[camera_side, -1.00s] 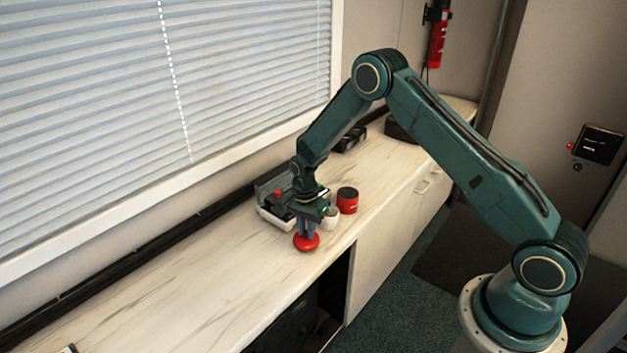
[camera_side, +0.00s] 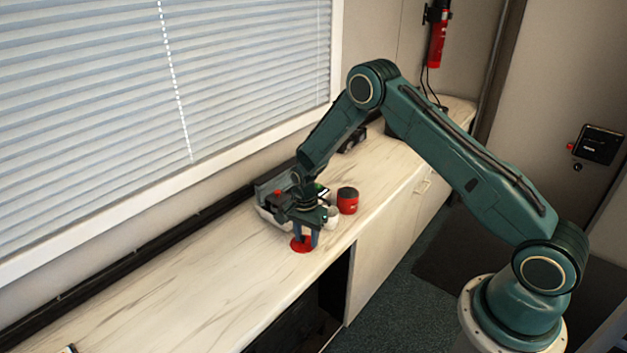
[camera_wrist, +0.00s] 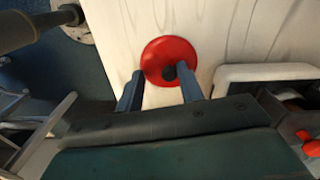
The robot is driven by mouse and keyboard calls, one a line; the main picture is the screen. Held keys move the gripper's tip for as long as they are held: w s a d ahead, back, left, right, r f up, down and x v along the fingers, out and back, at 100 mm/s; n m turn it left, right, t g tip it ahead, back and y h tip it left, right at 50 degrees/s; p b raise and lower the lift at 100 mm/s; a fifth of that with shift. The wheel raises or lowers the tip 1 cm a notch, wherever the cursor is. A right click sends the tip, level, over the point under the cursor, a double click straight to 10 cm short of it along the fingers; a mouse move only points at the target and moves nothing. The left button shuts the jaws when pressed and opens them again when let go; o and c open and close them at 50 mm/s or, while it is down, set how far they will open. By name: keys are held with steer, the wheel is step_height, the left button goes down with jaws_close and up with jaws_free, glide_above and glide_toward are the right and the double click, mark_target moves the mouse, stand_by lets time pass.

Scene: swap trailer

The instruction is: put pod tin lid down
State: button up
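The pod tin lid is a round red disc (camera_side: 298,247) with a dark knob, lying flat on the pale counter near its front edge. In the wrist view the lid (camera_wrist: 160,50) shows just beyond my fingertips, its dark knob toward me. My gripper (camera_side: 305,241) is low over the lid with its fingers spread apart. In the wrist view my gripper (camera_wrist: 160,74) is open, a finger on either side of the knob with gaps between. A red tin (camera_side: 347,203) with a dark top stands on the counter to the right.
A white object (camera_side: 332,218) stands beside the red tin, partly hidden. A grey and white machine (camera_side: 268,214) is behind my gripper toward the window. The counter (camera_side: 190,290) to the left is clear. The counter's front edge is close to the lid.

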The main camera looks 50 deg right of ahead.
steer(key=shift+r, duration=0.15)
step_height(320, 180, up, 12)
steer(key=shift+w, duration=0.15)
stand_by(0.6)
stand_by(0.4)
step_height(320, 180, up, 13)
steer(key=n+t, duration=0.1)
steer(key=n, duration=0.3)
glide_above(306, 239)
steer(key=s+a, duration=0.2)
steer(key=s, duration=0.2)
steer(key=s+a+r+n+t, duration=0.1)
steer(key=s+r+n+t, duration=0.15)
steer(key=s+r, duration=0.55)
steer(key=s+a+r+n+t, duration=0.1)
steer(key=s+n, duration=0.4)
steer(key=s, duration=0.5)
steer(key=s+a+r+n+t, duration=0.1)
steer(key=s+r+n, duration=0.3)
steer(key=s, duration=0.6)
steer(key=shift+s+r+n, duration=0.15)
steer(key=shift+s+n, duration=0.05)
steer(key=shift+n, duration=0.15)
